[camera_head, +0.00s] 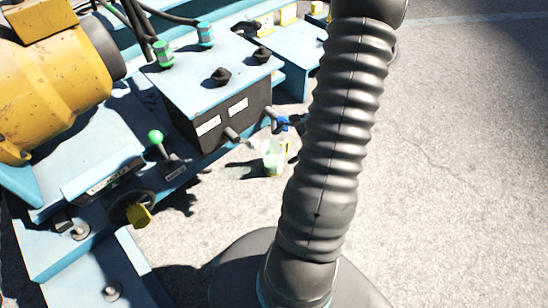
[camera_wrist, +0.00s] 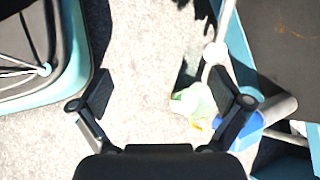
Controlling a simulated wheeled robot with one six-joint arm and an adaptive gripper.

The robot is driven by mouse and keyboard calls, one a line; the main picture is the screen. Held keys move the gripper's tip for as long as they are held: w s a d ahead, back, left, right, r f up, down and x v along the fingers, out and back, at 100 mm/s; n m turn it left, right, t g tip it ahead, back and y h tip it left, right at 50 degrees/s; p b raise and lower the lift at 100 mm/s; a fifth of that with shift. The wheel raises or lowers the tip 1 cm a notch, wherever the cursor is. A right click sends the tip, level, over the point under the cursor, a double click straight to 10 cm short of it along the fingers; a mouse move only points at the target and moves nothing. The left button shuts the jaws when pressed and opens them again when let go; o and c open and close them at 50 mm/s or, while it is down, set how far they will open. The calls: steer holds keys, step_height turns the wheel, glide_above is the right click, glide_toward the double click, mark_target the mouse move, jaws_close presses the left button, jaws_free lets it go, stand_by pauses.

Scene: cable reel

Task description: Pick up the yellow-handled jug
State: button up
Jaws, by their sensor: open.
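The jug (camera_head: 273,160) is a small, pale green, see-through vessel on the ground beside the blue machine. A yellow strip (camera_head: 288,149) at its right side looks like its handle. In the wrist view the jug (camera_wrist: 194,102) lies right of centre, beside the right finger, which partly covers it. Only a bit of yellow shows at its lower edge there.
The blue machine's control box (camera_head: 218,100) stands close to the jug, with a blue-handled valve (camera_head: 283,123) just above it. The valve (camera_wrist: 248,128) also shows near the right finger. A green-knobbed lever (camera_head: 156,137) sits on the machine. Open pavement (camera_head: 450,170) lies right.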

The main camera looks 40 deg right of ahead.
steer(key=w+d+f+m+t+h+b, duration=0.1)
steer(key=w+d+f+m+t+h, duration=0.1)
steer(key=d+f+m+t, duration=0.85)
steer(key=g, duration=0.2)
glide_toward(264, 147)
steer(key=shift+m, duration=0.35)
steer(key=shift+b+x, duration=0.75)
steer(key=shift+x, duration=1.85)
steer(key=c, duration=1.5)
